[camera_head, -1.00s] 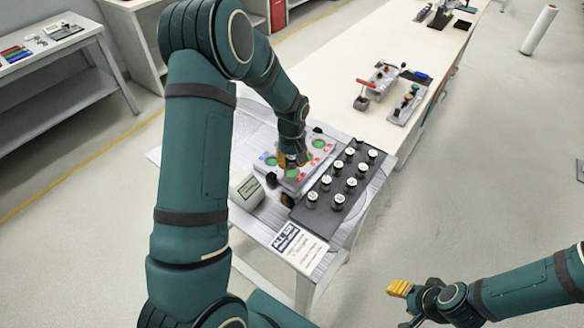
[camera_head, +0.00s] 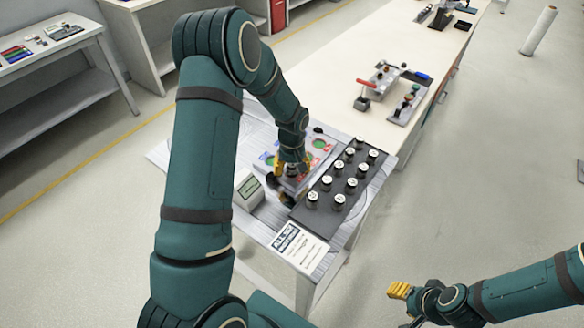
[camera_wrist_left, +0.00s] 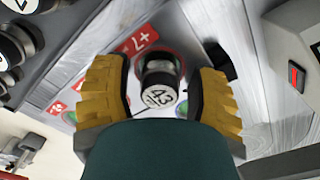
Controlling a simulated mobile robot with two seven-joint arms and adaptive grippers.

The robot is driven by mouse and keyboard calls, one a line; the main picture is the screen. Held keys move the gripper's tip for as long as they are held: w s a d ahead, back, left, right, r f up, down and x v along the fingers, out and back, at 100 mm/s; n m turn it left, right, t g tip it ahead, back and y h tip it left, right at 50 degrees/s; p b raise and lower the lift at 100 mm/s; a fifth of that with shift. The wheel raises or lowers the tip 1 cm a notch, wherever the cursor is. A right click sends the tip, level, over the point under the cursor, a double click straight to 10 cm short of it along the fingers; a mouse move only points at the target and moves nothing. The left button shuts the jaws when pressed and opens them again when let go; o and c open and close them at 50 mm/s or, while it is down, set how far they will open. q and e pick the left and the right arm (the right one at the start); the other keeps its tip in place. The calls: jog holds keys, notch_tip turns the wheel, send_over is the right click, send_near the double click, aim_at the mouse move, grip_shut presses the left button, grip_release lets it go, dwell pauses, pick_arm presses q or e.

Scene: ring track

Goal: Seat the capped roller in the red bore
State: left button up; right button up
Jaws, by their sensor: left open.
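The capped roller (camera_wrist_left: 160,85) is dark with a white cap bearing black markings. In the left wrist view it stands between the two yellow fingers of my left gripper (camera_wrist_left: 164,95), with gaps on both sides. My left gripper (camera_head: 291,168) is open, low over the light block (camera_head: 303,160) with green discs and red and blue labels. A red "+7" label (camera_wrist_left: 140,38) lies beside the roller. The roller's foot is partly hidden, so I cannot tell how deep it sits. My right gripper (camera_head: 399,290) is off the table at lower right, its opening unclear.
A dark rack (camera_head: 325,208) with several white-capped rollers stands right of the block. A pale box (camera_head: 248,190) stands to its left. A printed card (camera_head: 299,246) lies at the near edge. A long bench (camera_head: 400,50) with tools extends behind.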

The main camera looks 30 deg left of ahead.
aim_at(292, 165)
pick_arm(q)
jog(key=shift+r, duration=0.1)
notch_tip(292, 165, up, 12)
jog(key=p, duration=0.1)
dwell(0.4)
jog(key=shift+s, duration=0.1)
dwell(0.4)
